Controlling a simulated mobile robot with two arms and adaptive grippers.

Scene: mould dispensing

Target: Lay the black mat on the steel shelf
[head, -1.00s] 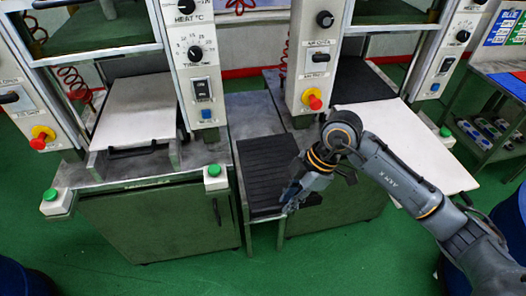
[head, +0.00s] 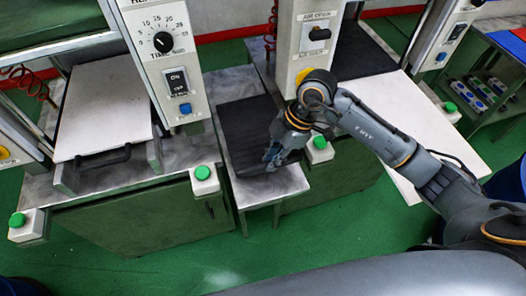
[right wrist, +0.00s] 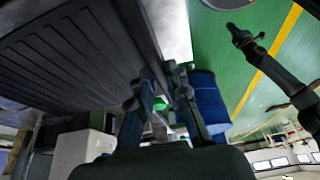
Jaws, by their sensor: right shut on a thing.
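The black ribbed mat (head: 243,125) lies over the narrow steel shelf (head: 262,190) between the two presses. Bare steel shows in front of the mat and behind it. My right gripper (head: 272,158) is at the mat's front right part, shut on its edge. In the right wrist view the mat (right wrist: 75,50) fills the upper left, with its edge by the fingers (right wrist: 160,88). Whether the mat rests fully on the steel is unclear. My left gripper (right wrist: 243,37) appears small in the right wrist view; its finger opening is unclear.
Control columns (head: 160,50) and (head: 312,45) stand close on both sides of the shelf. Green buttons (head: 203,174) and (head: 320,144) flank its front. The green floor in front is clear.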

